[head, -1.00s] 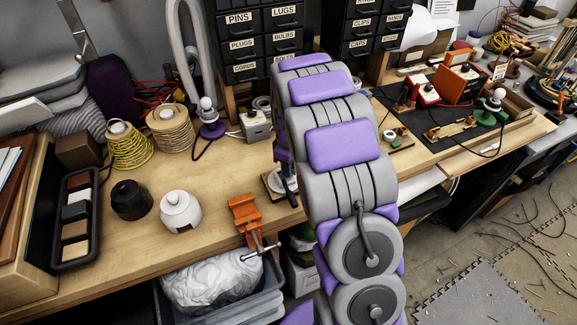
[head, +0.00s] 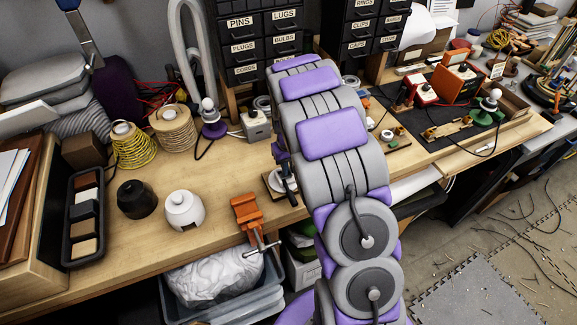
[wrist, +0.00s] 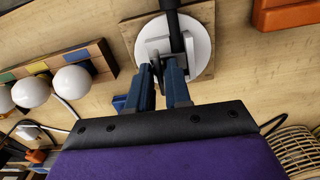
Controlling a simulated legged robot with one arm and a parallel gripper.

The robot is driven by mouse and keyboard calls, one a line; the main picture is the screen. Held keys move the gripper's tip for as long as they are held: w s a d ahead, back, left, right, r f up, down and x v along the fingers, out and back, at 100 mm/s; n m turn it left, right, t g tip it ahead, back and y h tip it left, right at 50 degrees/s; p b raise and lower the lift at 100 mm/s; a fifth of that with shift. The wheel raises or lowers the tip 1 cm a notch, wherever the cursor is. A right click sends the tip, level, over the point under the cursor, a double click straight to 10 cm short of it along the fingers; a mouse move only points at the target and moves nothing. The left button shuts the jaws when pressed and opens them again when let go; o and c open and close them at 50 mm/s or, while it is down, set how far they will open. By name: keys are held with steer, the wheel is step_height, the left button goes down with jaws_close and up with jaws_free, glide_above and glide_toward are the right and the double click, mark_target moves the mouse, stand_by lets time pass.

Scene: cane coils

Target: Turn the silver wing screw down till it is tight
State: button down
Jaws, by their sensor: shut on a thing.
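In the wrist view my gripper (wrist: 163,66) has its two blue fingers closed around a small grey upright piece (wrist: 156,68), which looks like the silver wing screw. Its wings are mostly hidden between the fingertips, so I cannot tell how far down it is. It stands at a pale block on a round white disc (wrist: 204,38), with a black rod crossing above. The disc lies on a square wooden board (wrist: 133,33). In the head view the board (head: 269,183) is near the bench's front edge, partly behind my arm.
An orange clamp (head: 247,212) grips the bench edge left of the board. A white pot (head: 184,211) and a black pot (head: 136,199) stand further left. Cane coils (head: 174,128) stand behind. In the wrist view, white bulbs (wrist: 72,82) sit on a strip at left.

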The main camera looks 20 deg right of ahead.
steer(key=m+p, duration=0.2)
steer(key=m, duration=0.2)
steer(key=shift+w+r+m, duration=0.1)
steer(key=shift+m, duration=0.2)
steer(key=m+p, duration=0.2)
steer(key=m, duration=0.2)
steer(key=shift+m, duration=0.4)
steer(key=c, duration=1.2)
jaws_free()
steer(key=shift+c, duration=0.2)
steer(key=shift+r+p, duration=1.05)
steer(key=shift+r, duration=2.1)
